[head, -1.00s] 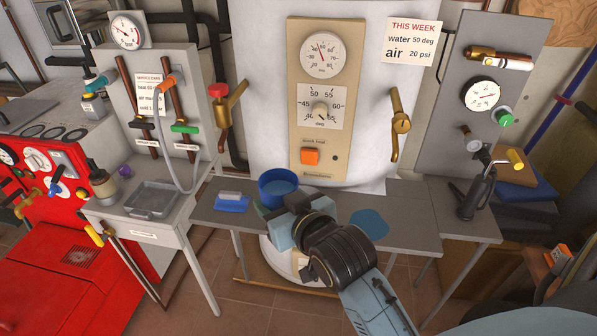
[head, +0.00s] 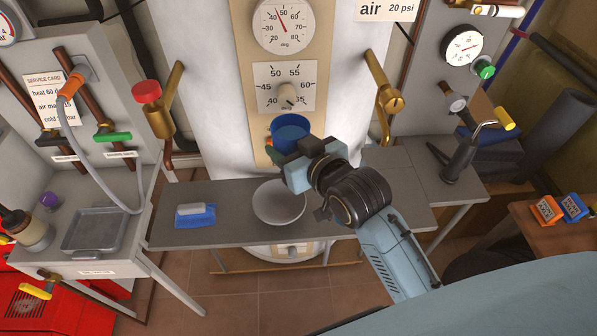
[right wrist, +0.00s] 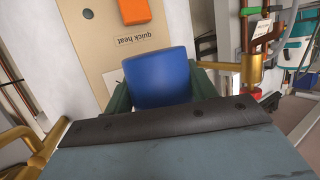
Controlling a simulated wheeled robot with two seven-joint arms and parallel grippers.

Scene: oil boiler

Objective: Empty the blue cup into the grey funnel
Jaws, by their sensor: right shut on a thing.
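My right gripper (head: 281,149) is shut on the blue cup (head: 291,138) and holds it above the bench, in front of the boiler's dial panel. The cup looks about upright; its mouth faces up and its inside looks darker blue. In the right wrist view the cup (right wrist: 158,78) sits between the two green fingers of the gripper (right wrist: 160,90). A pale grey, round, bowl-shaped piece (head: 279,204), which looks like the funnel, is on the bench below and slightly left of the cup. Its outlet is hidden. My left gripper is not in view.
A blue pad with a pale block (head: 195,215) lies on the bench (head: 230,236) left of the bowl-shaped piece. Brass valve levers flank the boiler, one red-capped (head: 158,110), one on the right (head: 386,98). A grey tray (head: 97,231) stands at left.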

